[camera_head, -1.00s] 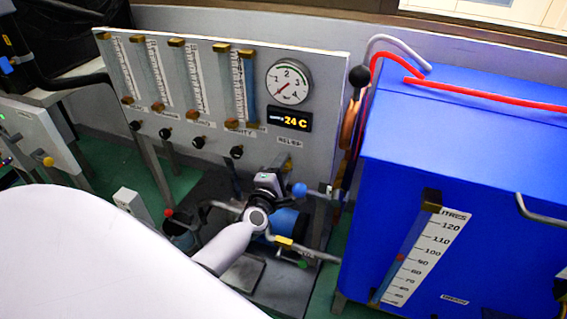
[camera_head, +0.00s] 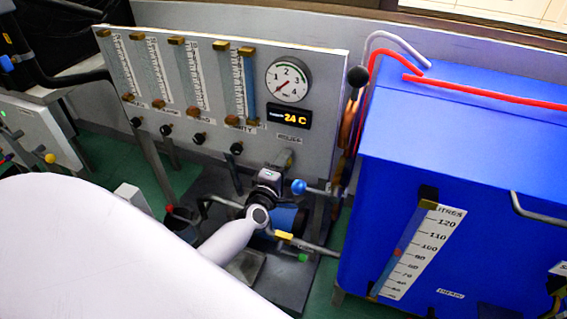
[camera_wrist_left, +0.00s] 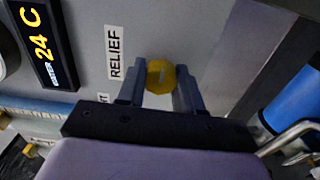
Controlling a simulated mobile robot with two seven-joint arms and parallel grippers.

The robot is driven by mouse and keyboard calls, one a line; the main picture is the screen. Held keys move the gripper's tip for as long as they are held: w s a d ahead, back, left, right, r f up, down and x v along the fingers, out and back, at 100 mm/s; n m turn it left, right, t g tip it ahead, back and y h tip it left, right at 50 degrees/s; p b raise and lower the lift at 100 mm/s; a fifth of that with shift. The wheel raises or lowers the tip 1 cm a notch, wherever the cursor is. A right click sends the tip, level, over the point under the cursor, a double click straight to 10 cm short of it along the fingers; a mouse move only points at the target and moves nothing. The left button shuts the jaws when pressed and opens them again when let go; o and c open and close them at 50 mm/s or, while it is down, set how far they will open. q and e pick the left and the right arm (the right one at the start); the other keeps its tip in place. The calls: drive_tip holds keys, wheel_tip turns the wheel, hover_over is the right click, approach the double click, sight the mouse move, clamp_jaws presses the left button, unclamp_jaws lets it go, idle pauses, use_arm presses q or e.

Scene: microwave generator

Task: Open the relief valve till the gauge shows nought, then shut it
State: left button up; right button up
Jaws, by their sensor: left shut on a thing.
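The relief valve's yellow knob (camera_wrist_left: 160,76) sits on the grey panel beside the RELIEF label (camera_wrist_left: 115,52) in the left wrist view. My left gripper (camera_wrist_left: 157,88) is shut on this knob, one finger on each side. In the head view, my left gripper (camera_head: 285,160) reaches the panel's lower right and hides the knob. The round white gauge (camera_head: 288,81) is above it on the panel. Its needle points to the lower left, near the low end of the scale; the exact reading is too small to tell. My right gripper is not in view.
A display reading 24 C (camera_head: 290,116) is under the gauge. Several flow tubes (camera_head: 194,80) stand to its left. A blue-ended lever (camera_head: 299,187) is close to my left gripper. A big blue tank (camera_head: 480,140) stands at the right.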

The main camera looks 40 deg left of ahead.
use_arm(q)
drive_tip(key=o, duration=1)
drive_tip(key=shift+s+a+f, duration=0.15)
drive_tip(key=shift+a, duration=0.3)
drive_tip(key=shift+o, duration=0.2)
drive_tip(key=shift+d, duration=0.15)
drive_tip(key=p+v, duration=0.1)
drive_tip(key=v, duration=0.6)
